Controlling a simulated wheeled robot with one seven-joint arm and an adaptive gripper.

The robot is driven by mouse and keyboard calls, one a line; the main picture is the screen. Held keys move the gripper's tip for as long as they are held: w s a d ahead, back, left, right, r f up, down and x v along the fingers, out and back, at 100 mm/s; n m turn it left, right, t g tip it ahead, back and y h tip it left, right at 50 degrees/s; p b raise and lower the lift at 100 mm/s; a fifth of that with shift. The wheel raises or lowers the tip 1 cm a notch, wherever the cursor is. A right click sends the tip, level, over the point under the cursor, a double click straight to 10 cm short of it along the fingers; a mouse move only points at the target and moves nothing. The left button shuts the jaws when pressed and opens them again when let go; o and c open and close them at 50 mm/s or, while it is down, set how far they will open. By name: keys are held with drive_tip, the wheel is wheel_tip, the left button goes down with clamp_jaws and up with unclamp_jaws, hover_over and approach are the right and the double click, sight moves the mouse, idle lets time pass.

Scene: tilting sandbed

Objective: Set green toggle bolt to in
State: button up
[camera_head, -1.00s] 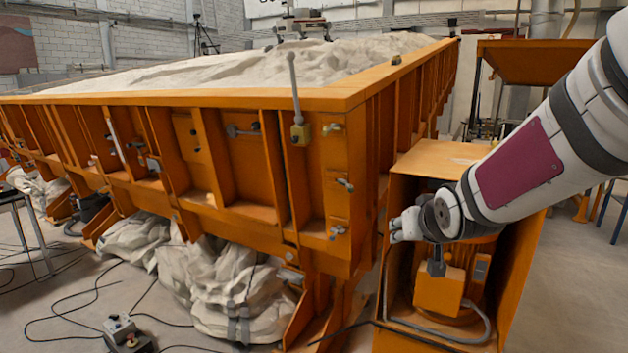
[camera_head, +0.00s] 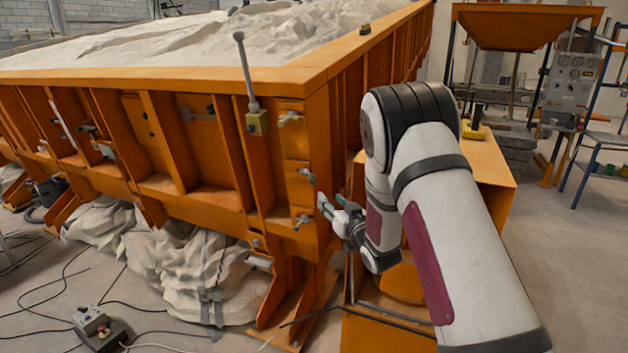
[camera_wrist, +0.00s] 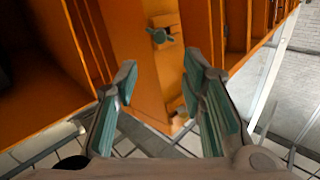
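In the wrist view a toggle bolt with a grey-green handle (camera_wrist: 160,35) sits on an orange panel, beyond my fingertips. My gripper (camera_wrist: 160,72) is open and empty, its two teal-padded fingers on either side of the picture's middle. In the head view my gripper (camera_head: 335,208) is beside the right corner of the orange sandbed (camera_head: 345,75). Small bolts sit one above another near that corner: an upper one (camera_head: 289,117), a middle one (camera_head: 308,174) and a lower one (camera_head: 301,222). I cannot tell which of them the wrist view shows.
A lever (camera_head: 246,75) on a brass block stands left of the upper bolt. An orange cabinet (camera_head: 490,165) is behind my arm. A control box (camera_head: 95,325) with cables lies on the floor at the lower left. Open floor shows at right.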

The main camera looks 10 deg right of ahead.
sight(314, 182)
drive_tip(key=w, duration=0.4)
drive_tip(key=w+a, duration=0.1)
drive_tip(key=w, duration=0.3)
drive_tip(key=w+a, duration=0.1)
drive_tip(key=w, duration=0.4)
drive_tip(key=shift+a+b, duration=0.2)
drive_tip(key=shift+b, duration=0.15)
clamp_jaws()
